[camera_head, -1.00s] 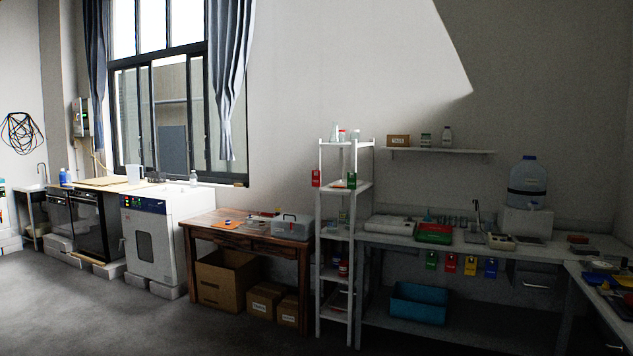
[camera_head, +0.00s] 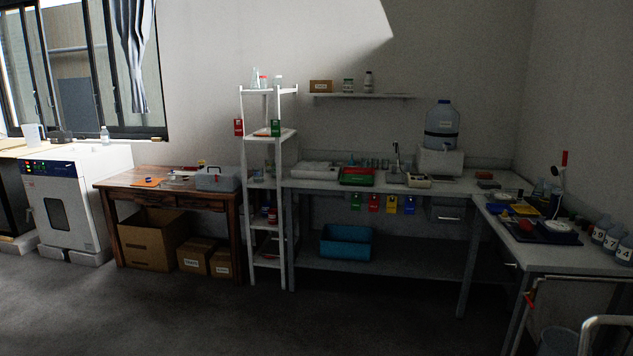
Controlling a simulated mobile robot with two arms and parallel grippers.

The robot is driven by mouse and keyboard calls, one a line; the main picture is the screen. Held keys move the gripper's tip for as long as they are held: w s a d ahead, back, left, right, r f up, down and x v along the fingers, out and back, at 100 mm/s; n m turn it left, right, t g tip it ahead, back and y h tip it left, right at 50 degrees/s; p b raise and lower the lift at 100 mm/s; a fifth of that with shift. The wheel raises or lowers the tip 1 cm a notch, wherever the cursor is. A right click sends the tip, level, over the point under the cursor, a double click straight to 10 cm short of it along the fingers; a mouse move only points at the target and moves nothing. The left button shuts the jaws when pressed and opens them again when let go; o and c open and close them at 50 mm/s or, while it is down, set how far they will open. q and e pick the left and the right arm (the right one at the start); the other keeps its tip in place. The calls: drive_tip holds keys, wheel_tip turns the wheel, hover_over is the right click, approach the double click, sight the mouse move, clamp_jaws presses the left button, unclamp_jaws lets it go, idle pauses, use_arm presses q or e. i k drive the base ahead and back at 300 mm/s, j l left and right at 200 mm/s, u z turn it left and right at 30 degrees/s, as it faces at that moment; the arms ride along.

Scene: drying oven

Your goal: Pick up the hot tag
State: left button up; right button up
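Several coloured tags are in view, but their print is too small to read, so I cannot tell which is the hot tag. Under the front edge of the long bench hang a green tag (camera_head: 355,202), a red tag (camera_head: 374,203), a yellow tag (camera_head: 392,205) and a blue tag (camera_head: 409,205). Another red tag (camera_head: 239,127) hangs at the left side of the white shelf rack, and another green tag (camera_head: 275,127) hangs on its right side. Neither of my grippers is in view.
The white shelf rack (camera_head: 284,200) stands between a wooden table (camera_head: 128,181) and the long bench (camera_head: 318,183). A blue bin (camera_head: 346,243) sits under the bench. A side bench (camera_head: 586,261) runs along the right. The drying oven (camera_head: 93,213) is at left. The floor in front is clear.

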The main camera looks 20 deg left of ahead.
sight(239, 131)
drive_tip(key=i+j+u, duration=0.35)
drive_tip(key=i, duration=0.55)
drive_tip(key=i+u, duration=0.35)
drive_tip(key=i, duration=0.6)
